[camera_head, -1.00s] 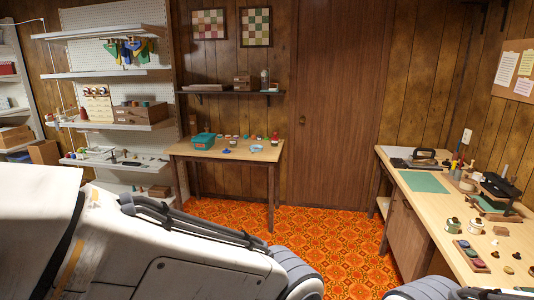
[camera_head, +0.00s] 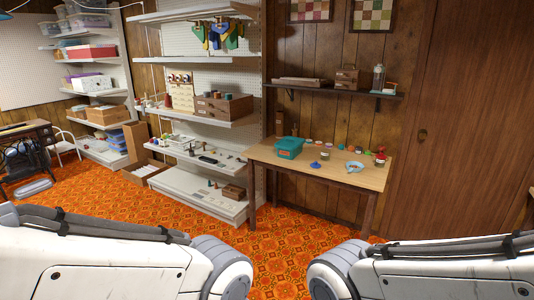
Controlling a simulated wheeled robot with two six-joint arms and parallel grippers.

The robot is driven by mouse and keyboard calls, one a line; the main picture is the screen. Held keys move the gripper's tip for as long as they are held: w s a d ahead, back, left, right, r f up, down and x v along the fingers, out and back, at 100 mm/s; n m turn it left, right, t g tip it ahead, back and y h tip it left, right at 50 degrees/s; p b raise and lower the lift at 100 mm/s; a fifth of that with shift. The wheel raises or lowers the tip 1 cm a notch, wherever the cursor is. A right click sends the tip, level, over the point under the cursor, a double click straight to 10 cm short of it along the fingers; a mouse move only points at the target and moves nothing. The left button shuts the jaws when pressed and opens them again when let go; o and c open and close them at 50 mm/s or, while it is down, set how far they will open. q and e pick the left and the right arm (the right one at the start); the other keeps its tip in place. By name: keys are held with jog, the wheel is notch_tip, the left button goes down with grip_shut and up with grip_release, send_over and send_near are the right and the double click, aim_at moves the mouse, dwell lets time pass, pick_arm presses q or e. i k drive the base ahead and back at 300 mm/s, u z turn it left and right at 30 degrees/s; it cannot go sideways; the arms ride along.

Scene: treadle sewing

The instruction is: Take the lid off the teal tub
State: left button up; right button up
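The teal tub (camera_head: 288,148) stands at the left end of a small wooden table (camera_head: 345,177) against the panelled wall. Its top looks covered by a teal lid, but it is too small to be certain. My two arms show along the bottom of the head view, one on each side. Both grippers are out of the picture, so I cannot see whether they hold anything. The table is well ahead of my arms, with floor between.
Several small items, including a light-blue piece (camera_head: 355,167), lie on the table. A dark wall shelf (camera_head: 335,91) hangs above it. White shelving (camera_head: 205,196) stands to its left. Orange patterned carpet (camera_head: 283,250) is clear before the table. A treadle sewing machine stand (camera_head: 25,160) is far left.

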aim_at(289, 142)
jog(key=u, duration=0.3)
jog(key=i, duration=2.4)
jog(key=z, duration=0.55)
jog(key=i, duration=1.75)
jog(key=z, duration=0.6)
